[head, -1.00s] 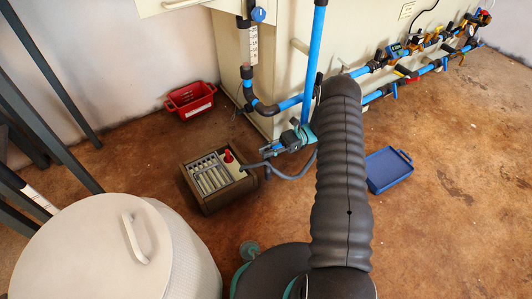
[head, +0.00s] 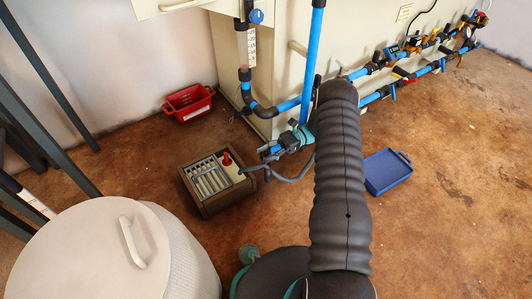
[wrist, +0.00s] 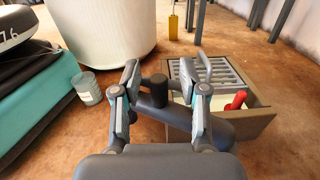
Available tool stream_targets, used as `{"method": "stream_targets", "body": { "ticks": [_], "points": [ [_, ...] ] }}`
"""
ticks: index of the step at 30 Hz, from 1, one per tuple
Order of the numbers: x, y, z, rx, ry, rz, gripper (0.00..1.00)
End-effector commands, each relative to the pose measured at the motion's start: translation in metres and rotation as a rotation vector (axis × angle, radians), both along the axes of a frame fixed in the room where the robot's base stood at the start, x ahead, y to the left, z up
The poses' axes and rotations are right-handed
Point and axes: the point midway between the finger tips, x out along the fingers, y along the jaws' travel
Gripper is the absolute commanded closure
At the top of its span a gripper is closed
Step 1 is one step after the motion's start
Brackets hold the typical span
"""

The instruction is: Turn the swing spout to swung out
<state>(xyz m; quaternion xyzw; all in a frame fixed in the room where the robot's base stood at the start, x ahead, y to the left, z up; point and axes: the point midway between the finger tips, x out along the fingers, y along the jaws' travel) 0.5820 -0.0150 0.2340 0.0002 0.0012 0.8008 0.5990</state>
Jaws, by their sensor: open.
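The swing spout is a dark grey tube (head: 290,179) in the head view, running from beside my gripper to the right edge of a brown box. In the wrist view its thick grey pipe (wrist: 218,132) passes beyond my right finger, and a dark upright stub (wrist: 154,92) shows between the fingers. My gripper (wrist: 160,73) is open, with one finger on each side of the stub; whether either finger touches it I cannot tell.
The brown box (head: 210,203) has a slatted grate and a red knob (head: 227,159). A red bin (head: 189,104) stands by the wall, a blue tray (head: 388,172) lies on the floor to the right. A white drum (head: 90,250) fills the lower left. Blue pipes (head: 312,70) rise behind.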

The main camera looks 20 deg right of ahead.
Motion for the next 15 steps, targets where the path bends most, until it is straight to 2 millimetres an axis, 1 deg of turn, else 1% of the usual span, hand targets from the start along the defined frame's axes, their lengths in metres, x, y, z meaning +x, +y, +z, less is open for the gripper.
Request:
{"method": "stream_targets", "body": {
  "ticks": [5,8,15],
  "points": [
    [0.002,-0.007,-0.001,0.000,0.000,-0.001,0.57],
    [0.005,-0.019,-0.001,0.000,-0.001,-0.002,0.57],
    [0.016,-0.054,-0.001,-0.001,-0.001,-0.002,0.57]
  ]
}}
